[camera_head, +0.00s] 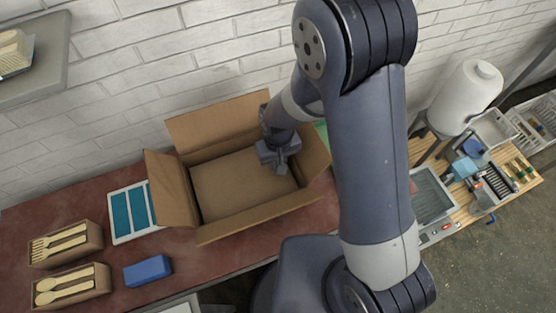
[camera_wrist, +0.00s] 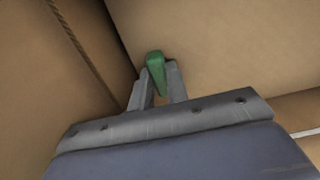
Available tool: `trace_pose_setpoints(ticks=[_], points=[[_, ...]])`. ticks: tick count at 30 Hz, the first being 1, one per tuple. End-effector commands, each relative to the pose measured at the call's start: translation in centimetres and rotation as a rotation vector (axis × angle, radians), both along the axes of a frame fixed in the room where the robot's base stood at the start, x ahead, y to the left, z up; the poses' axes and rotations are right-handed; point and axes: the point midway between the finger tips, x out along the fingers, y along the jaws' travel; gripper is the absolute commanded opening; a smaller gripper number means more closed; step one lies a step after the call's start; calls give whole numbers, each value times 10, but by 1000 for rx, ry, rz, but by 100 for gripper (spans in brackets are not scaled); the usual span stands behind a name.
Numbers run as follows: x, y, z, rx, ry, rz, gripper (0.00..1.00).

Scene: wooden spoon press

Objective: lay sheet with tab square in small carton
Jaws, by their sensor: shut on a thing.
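An open cardboard carton (camera_head: 178,190) stands on the dark red table with its flaps spread. My gripper (camera_head: 280,165) reaches down inside it, near its back right side. In the wrist view my gripper (camera_wrist: 158,88) is shut on a small green tab (camera_wrist: 154,62). A flat brown cardboard surface, seemingly the sheet (camera_wrist: 215,45), spreads beyond the tab; the same flat brown area (camera_head: 230,190) fills the carton's inside in the head view. I cannot tell whether it lies fully flat on the bottom. The tab is hidden in the head view.
Left of the carton lie a white-framed blue panel (camera_head: 121,215), a blue block (camera_head: 147,270) and two small boxes of wooden cutlery (camera_head: 65,245) (camera_head: 72,287). A green item (camera_head: 322,132) shows behind the right flap. A wooden bench with tools (camera_head: 500,170) is at right.

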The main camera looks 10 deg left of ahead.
Motion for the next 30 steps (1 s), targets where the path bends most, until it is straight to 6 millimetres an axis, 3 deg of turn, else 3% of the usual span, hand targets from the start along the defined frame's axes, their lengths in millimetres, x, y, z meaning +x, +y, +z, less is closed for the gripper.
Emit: trace_pose_setpoints(ticks=[7,8,16,24,30], points=[[0,0,-5,0,0,0,0],[0,0,-5,0,0,0,16],[0,0,-4,0,0,0,37],[0,0,-3,0,0,0,37],[0,0,14,0,0,0,37]])
